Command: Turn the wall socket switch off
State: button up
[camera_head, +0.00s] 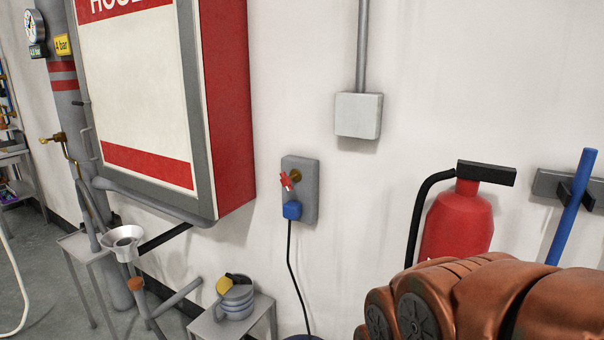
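The wall socket (303,190) is a grey upright plate on the white wall, near the middle of the head view. Its switch (288,181) is a small red handle on a brass-coloured round base, tilted at an angle. Below it a blue plug (292,210) sits in the socket, with a black cable running down. My arm's copper-coloured links show at the lower right, well apart from the socket. My gripper is not in view.
A red hose cabinet (229,95) juts from the wall to the left of the socket. A red fire extinguisher (456,222) hangs at the right. A grey box (358,115) is above. A small stand (208,326) with a grey pump is below left. The wall around the socket is bare.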

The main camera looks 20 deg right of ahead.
aim_at(286, 180)
jog(key=i, duration=0.2)
jog(key=u, duration=0.5)
jog(key=k, duration=1.2)
jog(key=z, duration=0.35)
jog(key=i, duration=1)
jog(key=u, duration=0.5)
jog(key=i, duration=0.6)
jog(key=u, duration=0.65)
